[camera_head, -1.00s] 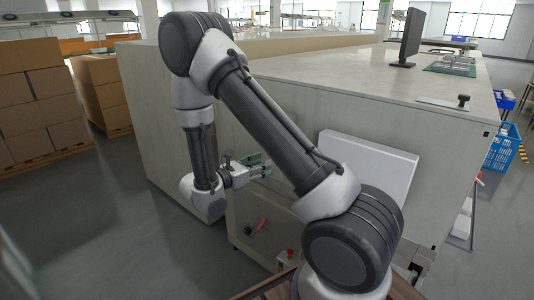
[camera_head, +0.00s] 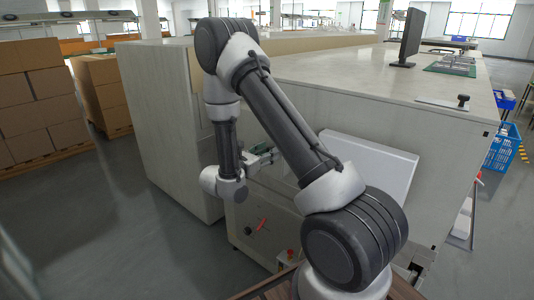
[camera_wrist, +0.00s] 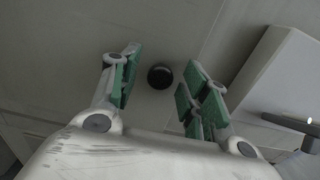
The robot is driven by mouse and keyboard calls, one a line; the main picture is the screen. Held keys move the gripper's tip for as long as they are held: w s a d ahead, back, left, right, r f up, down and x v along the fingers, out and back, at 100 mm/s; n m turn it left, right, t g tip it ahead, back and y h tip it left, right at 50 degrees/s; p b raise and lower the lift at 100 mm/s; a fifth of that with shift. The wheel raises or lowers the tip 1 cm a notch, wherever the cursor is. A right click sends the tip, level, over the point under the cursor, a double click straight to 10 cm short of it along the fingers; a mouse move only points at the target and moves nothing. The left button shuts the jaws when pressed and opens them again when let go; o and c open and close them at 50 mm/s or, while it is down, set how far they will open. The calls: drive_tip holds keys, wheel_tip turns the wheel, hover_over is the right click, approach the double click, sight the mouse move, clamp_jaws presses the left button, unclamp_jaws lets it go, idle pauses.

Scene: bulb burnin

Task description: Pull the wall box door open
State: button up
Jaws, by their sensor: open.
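My gripper (camera_head: 264,158) is at the grey cabinet's front in the head view, partly behind my arm. In the wrist view my gripper (camera_wrist: 162,70) has its green-padded fingers spread apart. A round black knob (camera_wrist: 160,77) shows between the fingers, against a flat grey panel (camera_wrist: 60,50). No finger visibly touches the knob, and its distance beyond the fingertips is hard to judge. A white box (camera_head: 375,165) is fixed to the cabinet side, partly hidden by my arm; it also shows at the right in the wrist view (camera_wrist: 290,85). I cannot tell which panel is the door.
A lower panel carries a red handle (camera_head: 262,224) below my gripper. The cabinet top (camera_head: 340,72) bears a monitor (camera_head: 409,38). Stacked cartons (camera_head: 40,100) stand at the left and a blue crate (camera_head: 503,148) at the right. The floor (camera_head: 120,230) at left is clear.

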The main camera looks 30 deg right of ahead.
clamp_jaws()
drive_tip(key=shift+a, duration=0.1)
